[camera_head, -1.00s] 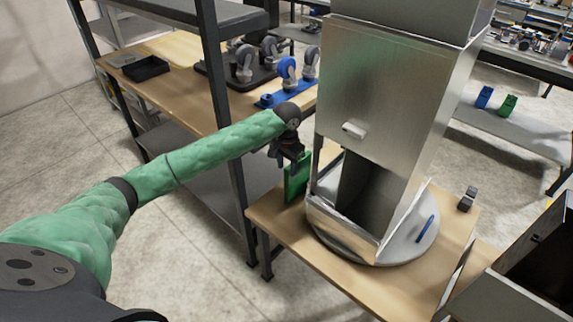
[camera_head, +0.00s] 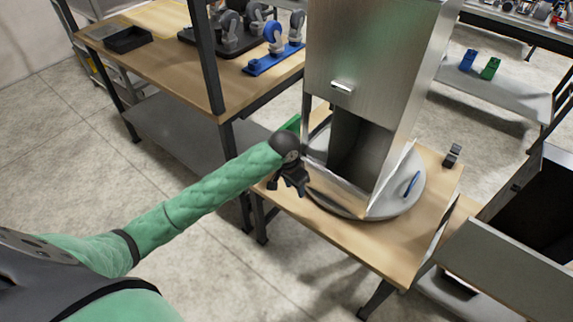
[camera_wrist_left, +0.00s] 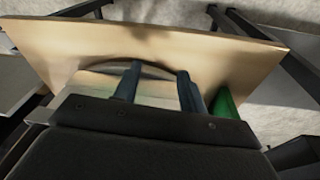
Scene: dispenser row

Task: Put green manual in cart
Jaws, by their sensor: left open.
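The green manual (camera_head: 292,124) stands at the left edge of the wooden table (camera_head: 345,246), beside the metal dispenser. In the head view my left wrist and gripper hide most of it. My left gripper (camera_head: 299,187) is open, with its fingers over the table's near left edge. In the left wrist view the two fingers (camera_wrist_left: 158,88) are apart with nothing between them. The manual's green edge (camera_wrist_left: 226,103) shows there just right of the right finger, outside the jaws. I cannot tell which thing is the cart. My right gripper is out of view.
The metal dispenser (camera_head: 365,62) stands on a round grey base (camera_head: 408,203) with a blue pen-like object (camera_head: 412,184). A dark open-topped bin (camera_head: 520,255) is at right. A workbench (camera_head: 180,72) is at back left. The floor in front is clear.

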